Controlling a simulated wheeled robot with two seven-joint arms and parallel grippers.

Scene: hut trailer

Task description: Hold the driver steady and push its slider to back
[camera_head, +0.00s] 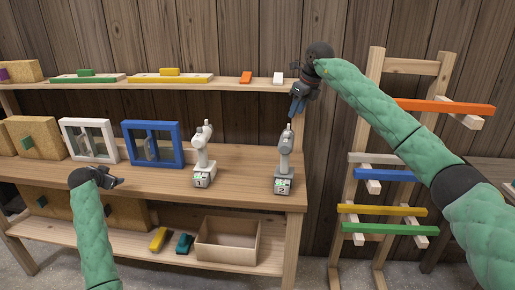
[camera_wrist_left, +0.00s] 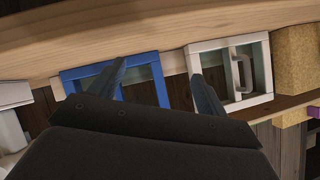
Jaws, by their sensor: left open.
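Two cordless drivers stand upright on the workbench. A white driver (camera_head: 203,158) is near the middle, and a grey driver (camera_head: 285,158) is near the right end. Each has a block with green marks at its foot. The sliders are too small to make out. My right gripper (camera_head: 296,106) points down just above the grey driver, apart from it as far as I can tell; whether its fingers are apart does not show. My left gripper (camera_head: 117,181) is open and empty over the bench's front left; its spread fingers show in the left wrist view (camera_wrist_left: 158,82).
A blue-framed window (camera_head: 181,148) and a white-framed window (camera_head: 64,129) stand at the bench's back left. A shelf (camera_head: 215,84) with coloured bars runs behind. A cardboard box (camera_head: 226,252) sits below. A rack with coloured bars (camera_head: 390,211) stands right.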

